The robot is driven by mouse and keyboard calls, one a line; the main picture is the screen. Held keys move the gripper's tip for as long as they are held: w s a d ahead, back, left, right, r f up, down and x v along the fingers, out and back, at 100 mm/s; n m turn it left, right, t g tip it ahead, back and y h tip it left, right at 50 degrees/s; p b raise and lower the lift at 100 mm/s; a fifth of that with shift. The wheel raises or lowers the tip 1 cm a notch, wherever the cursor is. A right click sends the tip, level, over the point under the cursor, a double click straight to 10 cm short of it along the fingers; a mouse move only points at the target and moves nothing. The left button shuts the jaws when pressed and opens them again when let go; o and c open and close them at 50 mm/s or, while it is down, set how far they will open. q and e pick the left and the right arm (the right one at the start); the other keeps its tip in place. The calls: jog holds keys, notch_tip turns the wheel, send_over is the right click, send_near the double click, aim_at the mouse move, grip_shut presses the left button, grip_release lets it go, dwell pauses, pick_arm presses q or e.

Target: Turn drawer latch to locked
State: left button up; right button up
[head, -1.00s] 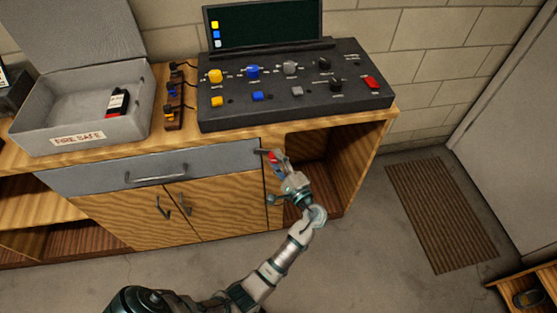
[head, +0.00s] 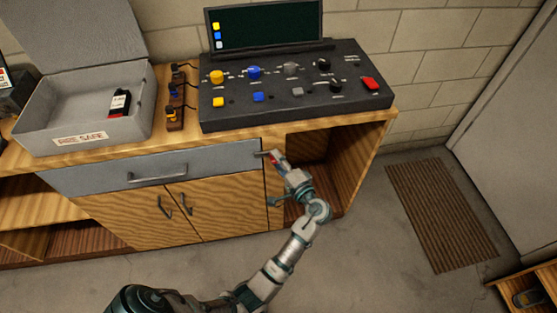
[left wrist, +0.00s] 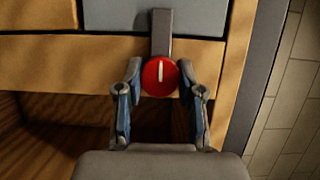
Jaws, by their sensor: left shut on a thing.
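The drawer latch shows in the left wrist view as a round red knob (left wrist: 159,82) with a white line and a grey bar (left wrist: 161,32). The bar reaches from the knob onto the blue-grey drawer front. The drawer (head: 90,176) is closed under the bench top, and the latch bar (head: 262,153) overlaps its right end in the head view. My left gripper (head: 275,160) is at the latch, its two fingers (left wrist: 159,70) on either side of the red knob, shut on it. In the head view the gripper mostly hides the knob. My right gripper is out of view.
Above the latch, a black control panel (head: 300,112) stands on the bench. An open fire safe (head: 75,132) stands at the left. Cabinet doors (head: 205,208) with handles are below the drawer. Right of them is an open shelf bay (head: 355,165).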

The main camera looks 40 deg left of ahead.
pick_arm(q)
jog(key=shift+s+a+f, duration=0.1)
jog(key=shift+s+f, duration=0.05)
jog(key=shift+f, duration=0.2)
jog(key=o, duration=1.1)
jog(key=shift+o, duration=0.2)
jog(key=shift+r, duration=0.1)
jog(key=shift+r, duration=0.1)
jog(key=v, duration=0.7)
jog(key=shift+d, duration=0.25)
